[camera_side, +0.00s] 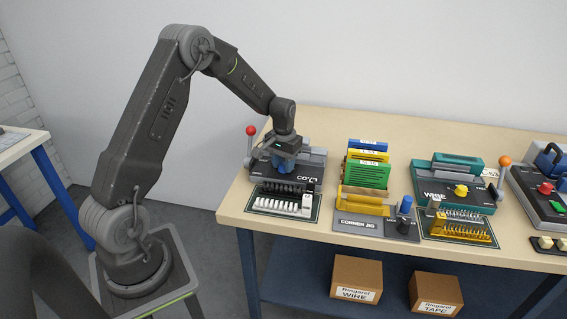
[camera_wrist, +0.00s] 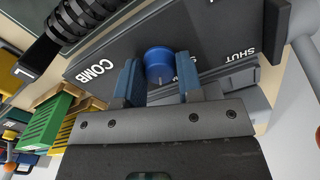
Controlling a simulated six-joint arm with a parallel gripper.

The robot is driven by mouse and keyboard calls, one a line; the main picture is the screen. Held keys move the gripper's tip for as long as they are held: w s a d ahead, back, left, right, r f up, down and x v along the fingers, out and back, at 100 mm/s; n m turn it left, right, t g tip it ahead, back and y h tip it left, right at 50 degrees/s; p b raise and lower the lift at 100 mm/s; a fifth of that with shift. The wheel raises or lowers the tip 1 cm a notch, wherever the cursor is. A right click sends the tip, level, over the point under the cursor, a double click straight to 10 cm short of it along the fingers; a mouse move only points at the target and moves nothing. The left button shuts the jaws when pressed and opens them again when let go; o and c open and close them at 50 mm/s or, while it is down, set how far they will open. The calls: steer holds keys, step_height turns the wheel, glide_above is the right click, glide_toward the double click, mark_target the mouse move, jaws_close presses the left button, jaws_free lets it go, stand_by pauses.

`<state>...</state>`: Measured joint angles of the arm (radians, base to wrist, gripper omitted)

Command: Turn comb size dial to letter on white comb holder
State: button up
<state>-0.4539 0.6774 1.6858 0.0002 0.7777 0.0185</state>
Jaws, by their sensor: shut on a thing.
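The comb machine (camera_side: 259,168) is a dark grey block marked COMB near the table's left end. Its blue round size dial (camera_wrist: 159,61) stands between the two blue fingers of my gripper (camera_wrist: 158,80), which is shut on it. In the wrist view a black comb (camera_wrist: 80,18) lies near a white L.
A red-knobbed lever (camera_side: 251,131) rises at the machine's left. To the right stand a card rack (camera_side: 365,175), a corner machine (camera_side: 372,225) with a blue knob, and a teal wire machine (camera_side: 455,185). Two boxes sit on the lower shelf.

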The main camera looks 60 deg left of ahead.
mark_target(283, 164)
steer(key=n, duration=0.5)
steer(key=shift+n, duration=0.3)
stand_by(0.4)
steer(key=o, duration=0.9)
step_height(283, 164, up, 14)
steer(key=shift+f, duration=0.1)
